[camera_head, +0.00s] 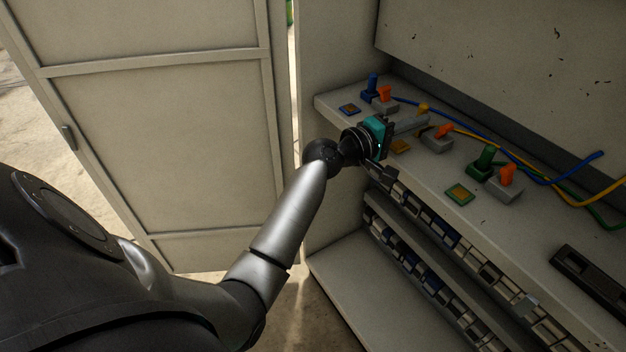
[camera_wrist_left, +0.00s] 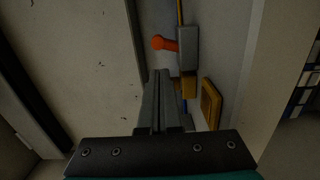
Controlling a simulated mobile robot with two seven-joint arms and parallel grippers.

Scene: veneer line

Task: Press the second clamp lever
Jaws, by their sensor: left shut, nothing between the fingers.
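The second clamp is a grey block (camera_head: 434,140) with an orange lever (camera_head: 442,130), in the middle of the shelf in the head view. In the left wrist view, the orange lever (camera_wrist_left: 164,43) sticks out to the left from the grey clamp block (camera_wrist_left: 188,50). A yellow plug (camera_wrist_left: 189,86) is just below the block. My left gripper (camera_head: 424,118) is shut and empty, close beside this clamp. In the left wrist view, the shut fingertips (camera_wrist_left: 159,74) point toward the lever, with a visible gap in the picture. My right gripper is not in view.
Another orange lever (camera_head: 384,91) stands by a blue plug (camera_head: 372,84), and a third (camera_head: 508,173) by a green plug (camera_head: 486,158). Blue, yellow and green cables cross the shelf. The cabinet's back panel (camera_head: 510,55) rises behind; a cabinet door (camera_head: 160,130) is left.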

